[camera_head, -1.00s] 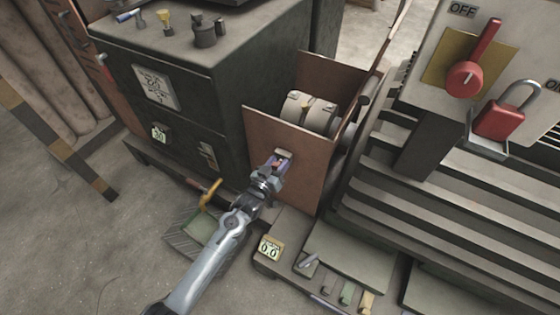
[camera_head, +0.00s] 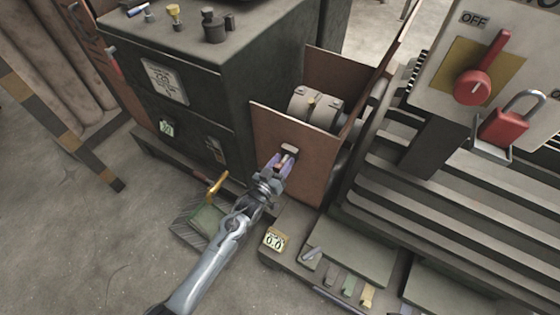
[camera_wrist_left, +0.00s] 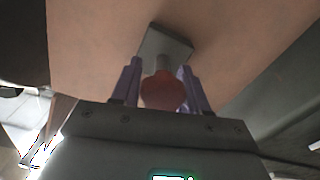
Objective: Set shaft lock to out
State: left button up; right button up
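A red-orange knob (camera_wrist_left: 163,92) on a short grey stem sticks out from a small grey plate (camera_wrist_left: 165,45) on a brown panel (camera_wrist_left: 230,25); I take this to be the shaft lock. In the head view the panel (camera_head: 312,172) stands upright, with the plate (camera_head: 289,149) on its front face. My left gripper (camera_head: 279,164) is at the plate, its purple fingers on either side of the knob. In the wrist view my left gripper (camera_wrist_left: 161,85) has almost no gap to the knob; whether it clamps it I cannot tell. My right gripper is out of view.
A dark cabinet (camera_head: 195,120) stands left of the panel, close to it. A grey cylindrical coupling (camera_head: 318,106) sits behind the panel. A box with a red switch (camera_head: 473,86) and a red padlock (camera_head: 503,127) is at the right. A yellow-handled pedal (camera_head: 214,186) is low beside my arm.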

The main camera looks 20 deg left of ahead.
pick_arm(q)
jog(key=o, duration=0.3)
jog(key=shift+s+a, duration=0.1)
jog(key=shift+s+a+r+p, duration=0.1)
jog(key=shift+s+p, duration=0.35)
jog(key=shift+s, duration=0.05)
jog(key=p+v, duration=0.4)
jog(key=v, duration=0.5)
jog(key=shift+s, duration=0.4)
jog(key=shift+a, duration=0.1)
